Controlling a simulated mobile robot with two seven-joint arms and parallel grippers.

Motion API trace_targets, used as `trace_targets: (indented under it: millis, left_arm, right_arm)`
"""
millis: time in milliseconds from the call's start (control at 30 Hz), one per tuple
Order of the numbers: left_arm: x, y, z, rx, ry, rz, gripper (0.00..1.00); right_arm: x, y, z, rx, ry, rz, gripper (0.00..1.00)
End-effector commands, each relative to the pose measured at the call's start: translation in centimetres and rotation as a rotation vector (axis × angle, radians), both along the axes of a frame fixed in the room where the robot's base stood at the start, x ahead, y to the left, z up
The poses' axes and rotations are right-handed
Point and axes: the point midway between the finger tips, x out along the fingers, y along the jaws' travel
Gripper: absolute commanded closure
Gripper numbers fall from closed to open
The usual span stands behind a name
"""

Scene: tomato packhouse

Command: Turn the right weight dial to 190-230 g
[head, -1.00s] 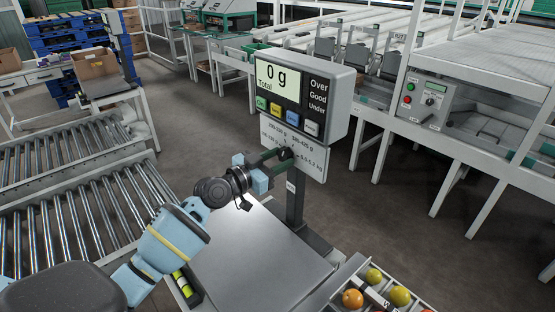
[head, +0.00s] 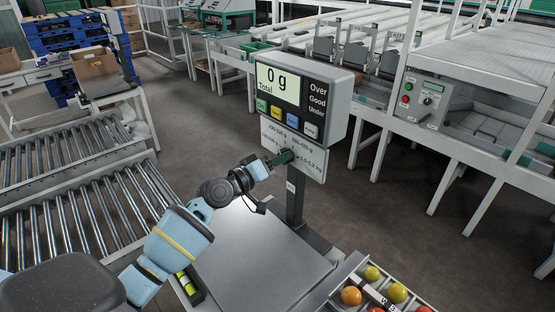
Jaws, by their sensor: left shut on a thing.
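The weight dial (head: 288,153) is a small dark knob on the white label plate (head: 311,165) below the scale's display. Printed weight ranges surround it, too small to read surely. My left gripper (head: 284,157) reaches it from the lower left and is shut on the knob. The fingers cover most of the knob, so its pointer and setting are hidden. The scale display (head: 279,87) reads 0 g Total. My right gripper is out of view.
The scale's bare metal platform (head: 258,258) lies below my left arm. A divided tray (head: 346,272) with tomatoes stands at the lower right. Roller conveyors (head: 75,215) run at left. A control box (head: 424,100) on a machine frame is at right.

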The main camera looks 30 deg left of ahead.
Motion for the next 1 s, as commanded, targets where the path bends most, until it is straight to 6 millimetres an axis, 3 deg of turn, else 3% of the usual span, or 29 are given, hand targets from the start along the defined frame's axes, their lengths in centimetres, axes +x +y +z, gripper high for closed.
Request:
trace_targets:
  millis: [600, 1000]
  left_arm:
    - [0.0, -0.1, 0.3, -0.527, 0.182, 0.0, 0.82]
    - [-0.1, -0.1, 0.1, -0.714, 0.25, 0.0, 0.82]
  right_arm:
    - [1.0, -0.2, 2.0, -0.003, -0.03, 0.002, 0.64]
    - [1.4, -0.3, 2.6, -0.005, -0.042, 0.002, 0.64]
